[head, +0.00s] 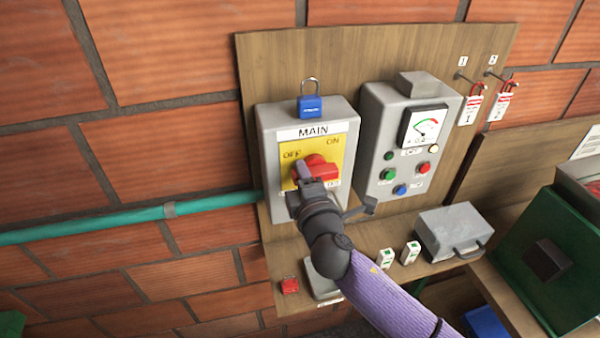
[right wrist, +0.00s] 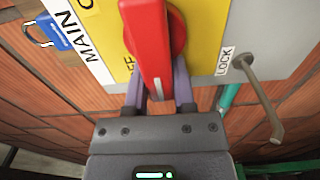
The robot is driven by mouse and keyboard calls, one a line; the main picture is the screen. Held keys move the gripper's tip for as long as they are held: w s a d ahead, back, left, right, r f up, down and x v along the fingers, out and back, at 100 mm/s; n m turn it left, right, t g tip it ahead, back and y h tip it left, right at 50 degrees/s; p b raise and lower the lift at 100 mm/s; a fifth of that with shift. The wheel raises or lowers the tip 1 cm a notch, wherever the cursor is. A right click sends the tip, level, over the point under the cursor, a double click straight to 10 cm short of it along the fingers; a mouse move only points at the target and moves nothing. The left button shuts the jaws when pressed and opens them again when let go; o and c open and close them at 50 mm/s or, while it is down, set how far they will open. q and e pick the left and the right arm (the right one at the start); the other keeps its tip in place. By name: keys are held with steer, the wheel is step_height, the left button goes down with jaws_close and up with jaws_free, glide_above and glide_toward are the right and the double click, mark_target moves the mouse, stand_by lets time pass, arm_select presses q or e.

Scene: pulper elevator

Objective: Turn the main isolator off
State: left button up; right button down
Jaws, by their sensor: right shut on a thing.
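The main isolator (head: 335,142) is a grey box on the wooden board, with a "MAIN" label and a yellow plate marked OFF on the left and ON on the right. Its red rotary handle (head: 322,168) shows close up in the right wrist view (right wrist: 153,45), its white-marked end toward my gripper and beside the OFF lettering. My right gripper (head: 304,180) is shut on this handle, one finger on each side, as the right wrist view (right wrist: 160,88) shows. A blue padlock (head: 311,106) sits at the top of the box. My left gripper is out of view.
A grey control box (head: 378,180) with a gauge and buttons is right of the isolator. Two tags (head: 470,110) hang on hooks. A grey case (head: 455,230) and small items stand on the shelf below. A grey lever (right wrist: 258,98) sticks out beside the LOCK label.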

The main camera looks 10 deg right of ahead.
steer(key=shift+d+f, duration=0.15)
steer(key=shift+d, duration=0.05)
stand_by(0.3)
steer(key=c, duration=0.6)
jaws_free()
steer(key=shift+d, duration=0.1)
steer(key=shift+o, duration=0.8)
steer(key=shift+d, duration=0.3)
steer(key=shift+a, duration=0.25)
